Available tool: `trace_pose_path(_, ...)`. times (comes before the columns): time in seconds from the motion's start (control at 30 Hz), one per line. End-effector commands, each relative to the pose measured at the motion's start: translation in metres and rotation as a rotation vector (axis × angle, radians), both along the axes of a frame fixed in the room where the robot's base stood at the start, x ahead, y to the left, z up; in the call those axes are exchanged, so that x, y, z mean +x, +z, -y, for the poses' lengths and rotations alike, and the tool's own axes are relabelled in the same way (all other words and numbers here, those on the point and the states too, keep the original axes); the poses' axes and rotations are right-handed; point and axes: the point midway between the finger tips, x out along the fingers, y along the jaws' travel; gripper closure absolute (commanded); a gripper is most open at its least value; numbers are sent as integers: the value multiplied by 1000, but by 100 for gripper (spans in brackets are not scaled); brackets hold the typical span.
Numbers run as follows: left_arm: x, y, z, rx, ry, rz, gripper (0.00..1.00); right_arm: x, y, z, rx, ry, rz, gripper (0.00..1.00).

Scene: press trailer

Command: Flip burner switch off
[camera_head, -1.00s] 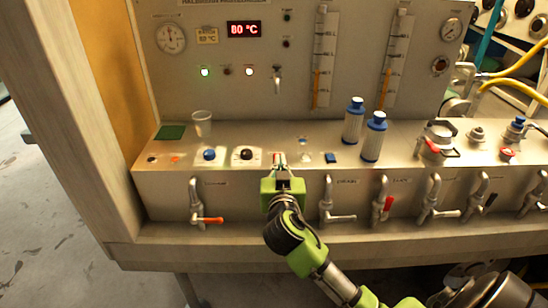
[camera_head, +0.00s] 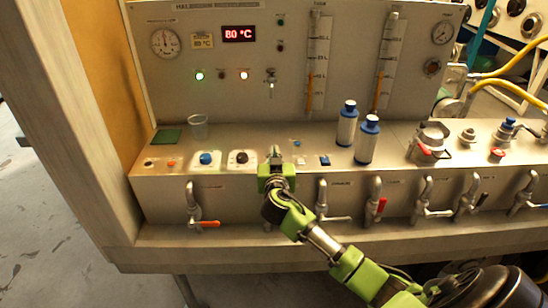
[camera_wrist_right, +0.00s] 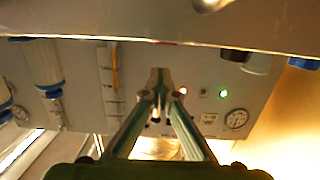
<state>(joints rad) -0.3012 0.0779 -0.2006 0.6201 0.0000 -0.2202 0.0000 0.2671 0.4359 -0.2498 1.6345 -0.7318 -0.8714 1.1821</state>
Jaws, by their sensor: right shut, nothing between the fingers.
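My right gripper (camera_head: 276,153) is shut and empty, with its tips over the front counter, right of a black knob (camera_head: 241,158). In the wrist view its fingertips (camera_wrist_right: 159,78) meet in front of the upside-down panel. I cannot tell whether they touch anything. No burner label is readable, so I cannot tell which control is the burner switch. A small metal lever (camera_head: 270,83) stands on the upright panel. The display (camera_head: 239,34) reads 80 °C. My left gripper is not in view.
A blue knob (camera_head: 206,158) and a clear cup (camera_head: 198,126) are on the counter at left. Two blue-capped bottles (camera_head: 347,124) (camera_head: 367,140) and a blue switch (camera_head: 325,160) are at right. Several taps, one with an orange handle (camera_head: 205,224), line the front.

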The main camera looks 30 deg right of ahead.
Motion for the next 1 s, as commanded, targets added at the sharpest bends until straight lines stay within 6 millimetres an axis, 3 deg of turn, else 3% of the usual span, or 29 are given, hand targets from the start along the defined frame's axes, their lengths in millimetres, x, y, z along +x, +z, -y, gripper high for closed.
trace_pose_path(0.1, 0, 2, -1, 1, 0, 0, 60, 1, -17, 1, 0, 0, -5, 100)
trace_pose_path(0.27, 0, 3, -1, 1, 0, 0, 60, 2, -27, 1, 1, 1, -2, 100)
trace_pose_path(0.63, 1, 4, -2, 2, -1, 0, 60, 2, -28, 1, 3, 1, -4, 100)
trace_pose_path(0.77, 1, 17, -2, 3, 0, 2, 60, 3, -26, 1, 28, -2, -40, 100)
trace_pose_path(1.0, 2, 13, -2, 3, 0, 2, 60, 3, -31, 2, 27, -2, -46, 100)
